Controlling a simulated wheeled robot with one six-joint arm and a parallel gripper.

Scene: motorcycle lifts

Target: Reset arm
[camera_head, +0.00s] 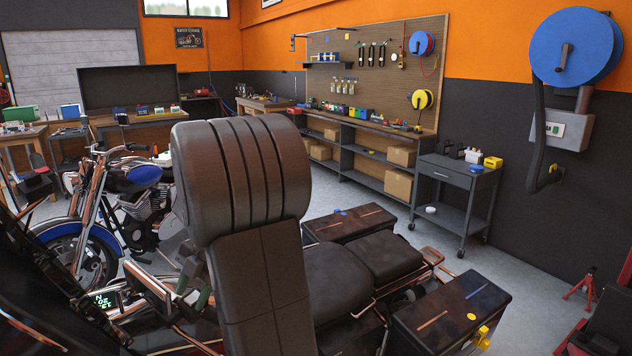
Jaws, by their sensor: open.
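My gripper is not in this view, and I cannot make out any part of my arm with certainty. A motorcycle fills the foreground, with a dark seat (335,282) and a dark side case (450,312) with a yellow part (481,338) near its corner. A small lit green display (104,300) shows at the lower left. A large brown ribbed padded shape (240,170) stands upright in the middle and hides much of the room behind it.
A second motorcycle with blue parts (145,174) stands at the left. A red stand (581,284) is on the floor at right. Open floor lies between cart and foreground motorcycle.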

